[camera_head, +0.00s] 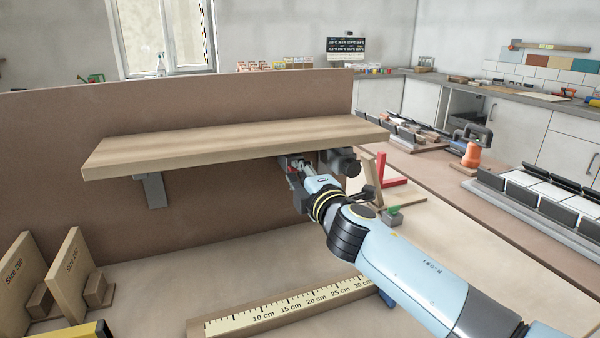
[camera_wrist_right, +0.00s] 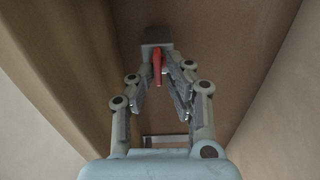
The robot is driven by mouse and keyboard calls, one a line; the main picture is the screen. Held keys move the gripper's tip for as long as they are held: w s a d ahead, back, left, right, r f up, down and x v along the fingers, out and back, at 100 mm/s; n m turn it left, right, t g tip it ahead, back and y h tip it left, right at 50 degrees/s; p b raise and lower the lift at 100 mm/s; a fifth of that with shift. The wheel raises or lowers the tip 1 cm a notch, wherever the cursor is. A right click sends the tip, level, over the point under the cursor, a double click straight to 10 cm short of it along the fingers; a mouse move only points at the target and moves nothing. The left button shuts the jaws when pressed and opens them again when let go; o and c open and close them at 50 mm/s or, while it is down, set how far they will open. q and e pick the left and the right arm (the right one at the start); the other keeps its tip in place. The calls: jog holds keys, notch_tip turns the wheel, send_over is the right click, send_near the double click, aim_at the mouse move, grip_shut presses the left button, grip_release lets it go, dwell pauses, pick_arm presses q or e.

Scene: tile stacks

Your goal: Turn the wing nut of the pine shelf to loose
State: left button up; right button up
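The pine shelf (camera_head: 230,141) is a pale wooden board fixed along a brown upright panel. A grey bracket (camera_head: 152,190) shows under its left part, and a second one under its right part is mostly hidden by my right gripper. The red wing nut (camera_wrist_right: 157,66) hangs from a grey block (camera_wrist_right: 155,48) under the shelf in the right wrist view, its length along the view's upright. My right gripper (camera_wrist_right: 158,72) has its fingers drawn in, one on each side of the wing nut, and looks shut on it. My left gripper is not in view.
A wooden ruler board (camera_head: 285,306) lies on the bench in front. A red square-shaped piece (camera_head: 392,170) lies right of the panel. Tile racks (camera_head: 535,205) and an orange-and-black tool (camera_head: 472,150) occupy the right bench.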

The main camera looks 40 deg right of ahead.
jog(key=shift+o, duration=1.2)
jog(key=v, duration=1.2)
